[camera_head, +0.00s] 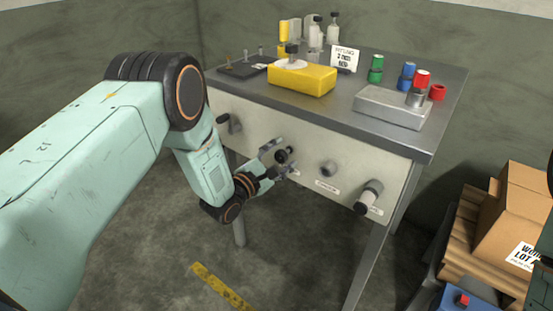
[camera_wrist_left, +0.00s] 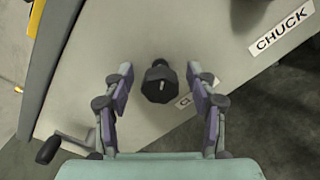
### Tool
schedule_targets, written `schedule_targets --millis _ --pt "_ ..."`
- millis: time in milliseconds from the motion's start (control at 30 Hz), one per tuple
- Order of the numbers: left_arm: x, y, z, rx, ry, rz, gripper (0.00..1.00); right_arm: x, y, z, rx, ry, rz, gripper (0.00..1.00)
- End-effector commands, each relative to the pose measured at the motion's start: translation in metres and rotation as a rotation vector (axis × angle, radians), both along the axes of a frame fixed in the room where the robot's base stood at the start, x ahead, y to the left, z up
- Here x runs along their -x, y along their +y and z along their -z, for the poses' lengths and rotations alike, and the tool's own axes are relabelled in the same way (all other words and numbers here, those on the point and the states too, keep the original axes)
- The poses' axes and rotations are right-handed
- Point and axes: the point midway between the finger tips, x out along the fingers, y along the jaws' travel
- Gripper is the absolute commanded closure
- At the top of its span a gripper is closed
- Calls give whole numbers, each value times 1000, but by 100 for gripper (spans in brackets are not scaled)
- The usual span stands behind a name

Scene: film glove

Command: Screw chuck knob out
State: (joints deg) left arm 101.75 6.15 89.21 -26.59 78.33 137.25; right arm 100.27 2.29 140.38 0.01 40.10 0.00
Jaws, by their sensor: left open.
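My left gripper (camera_head: 279,158) is open in front of the bench's pale front panel. In the left wrist view its two fingers (camera_wrist_left: 159,72) stand on either side of a dark faceted knob (camera_wrist_left: 160,84), with gaps on both sides. A label beside this knob is partly hidden by a finger and starts with "CL". The label CHUCK (camera_wrist_left: 283,30) is further to the upper right, near a dark round part (camera_wrist_left: 248,14). In the head view a grey round knob (camera_head: 328,168) sits above a label, right of my gripper. My right gripper is not in view.
A crank handle (camera_head: 235,123) is at the panel's left and a black-ended handle (camera_head: 369,197) at its right. The metal bench top (camera_head: 345,87) carries a yellow block (camera_head: 302,79), a grey block (camera_head: 392,107), bottles and coloured caps. Cardboard boxes (camera_head: 512,210) stand at right.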

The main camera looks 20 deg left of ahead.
Motion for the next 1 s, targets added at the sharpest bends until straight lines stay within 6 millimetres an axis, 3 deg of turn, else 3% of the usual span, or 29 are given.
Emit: schedule_targets --millis 167,600,800,1000 --pt "18 8 1 1 3 -4 42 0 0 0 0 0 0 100" --pt "95 36 -1 3 0 -4 42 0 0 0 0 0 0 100" --pt "110 41 -1 1 -3 -1 42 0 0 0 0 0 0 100" --pt "112 41 -1 1 -3 -1 42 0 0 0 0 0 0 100"
